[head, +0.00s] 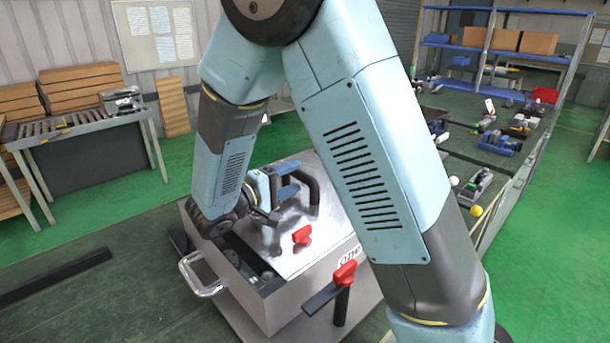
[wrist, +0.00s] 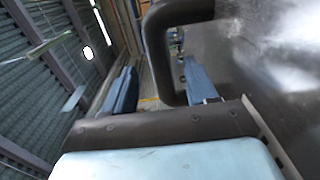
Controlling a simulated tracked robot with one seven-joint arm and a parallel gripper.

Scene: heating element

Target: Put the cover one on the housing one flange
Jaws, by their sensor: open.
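Housing one (head: 285,305) is a grey metal box with a side handle (head: 202,275). A shiny metal plate, apparently cover one (head: 325,232), lies over much of its top. A dark strip of the box's inside shows along the left; whether the plate sits flush on the flange I cannot tell. A black bar handle (head: 310,180) stands on the plate, and it shows large in the wrist view (wrist: 158,55). My gripper (head: 281,190) is open at this handle; in the wrist view its blue fingers (wrist: 160,88) appear on either side of it. Contact is unclear.
A red-handled clamp (head: 345,275) stands at the housing's front edge, and another red handle (head: 302,235) shows at the plate. A long workbench (head: 465,160) with tools is at the right. A roller table (head: 75,130) stands at the left. Green floor between is clear.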

